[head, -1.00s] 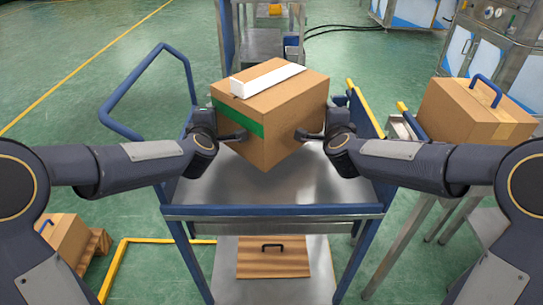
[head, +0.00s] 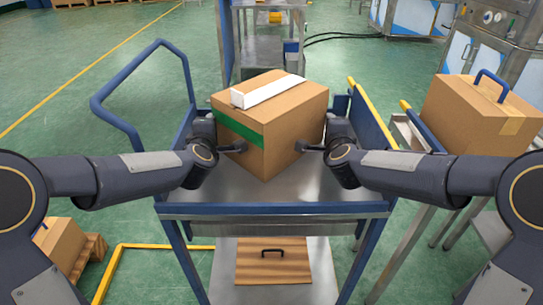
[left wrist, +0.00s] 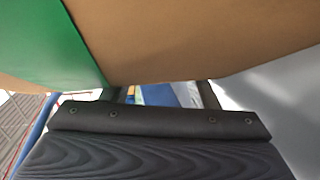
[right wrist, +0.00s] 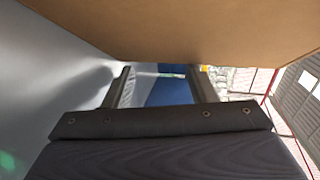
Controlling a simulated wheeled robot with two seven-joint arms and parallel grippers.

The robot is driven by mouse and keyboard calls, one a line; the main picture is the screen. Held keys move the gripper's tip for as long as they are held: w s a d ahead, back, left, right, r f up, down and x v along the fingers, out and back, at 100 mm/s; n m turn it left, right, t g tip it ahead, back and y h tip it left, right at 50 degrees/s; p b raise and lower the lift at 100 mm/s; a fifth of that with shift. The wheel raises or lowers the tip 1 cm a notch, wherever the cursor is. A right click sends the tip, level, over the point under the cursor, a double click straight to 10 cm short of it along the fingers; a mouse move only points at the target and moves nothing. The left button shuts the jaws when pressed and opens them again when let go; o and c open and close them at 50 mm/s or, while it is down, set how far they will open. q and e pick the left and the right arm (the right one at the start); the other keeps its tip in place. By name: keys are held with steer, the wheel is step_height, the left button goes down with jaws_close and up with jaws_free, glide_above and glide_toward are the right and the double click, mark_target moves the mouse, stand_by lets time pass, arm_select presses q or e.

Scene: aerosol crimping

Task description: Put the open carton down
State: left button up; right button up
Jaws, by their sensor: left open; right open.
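The brown carton (head: 290,135) has a green band on its left face and a white strip across its top. It sits upright, turned cornerwise, and appears to rest on the metal top of the blue-framed cart (head: 215,190). My left gripper (head: 238,147) is open at the carton's left side, and my right gripper (head: 302,147) is open at its right side. Whether the fingertips still touch it is unclear. The carton's lower edge shows above the fingers in the left wrist view (left wrist: 190,40) and the right wrist view (right wrist: 180,30).
Another carton (head: 478,115) with a blue handle stands on a stand at the right. A wooden board (head: 272,262) with a black handle lies on the cart's lower shelf. A carton (head: 58,243) sits on a pallet at lower left. Blue rails flank the cart.

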arm_select(q)
steer(key=shift+s+d+r+m, duration=0.1)
steer(key=shift+s+d+m, duration=0.05)
steer(key=shift+d+m, duration=0.15)
arm_select(e)
steer(key=shift+s+a+r, duration=0.15)
steer(key=shift+a+r, duration=0.05)
steer(key=shift+a, duration=0.2)
arm_select(q)
steer(key=o, duration=0.4)
steer(key=shift+a, duration=0.85)
arm_select(e)
steer(key=shift+d+r, duration=0.1)
steer(key=shift+d, duration=0.65)
arm_select(q)
steer(key=shift+o, duration=0.2)
steer(key=shift+a, duration=0.15)
arm_select(e)
steer(key=shift+d, duration=0.15)
arm_select(q)
steer(key=shift+a, duration=0.15)
arm_select(e)
steer(key=o, duration=0.4)
steer(key=shift+d, duration=0.15)
arm_select(q)
steer(key=shift+s+r, duration=0.1)
